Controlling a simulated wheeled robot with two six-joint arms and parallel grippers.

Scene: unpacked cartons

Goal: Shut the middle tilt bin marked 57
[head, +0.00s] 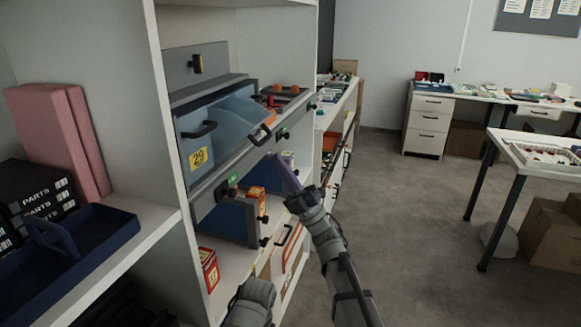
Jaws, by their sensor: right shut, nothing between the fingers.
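A row of blue-grey tilt bins is set in a grey unit on the white shelf. The left bin (197,150) carries a yellow label reading 29 and a dark handle. The middle bin (236,117) beside it is tipped outward, its dark handle (261,135) at its front edge; no number 57 is readable. My right gripper (278,165) is shut and empty, just below and right of the middle bin's handle, apart from it. A grey part of my own arm shows at the bottom; my left gripper's fingers do not show.
To the right, another opening holds red and orange items (280,92). Below stand a blue bin (230,217) and small red boxes (209,270). A dark blue tray (85,240) lies on the left shelf. Open grey floor (400,210) spreads right, towards tables.

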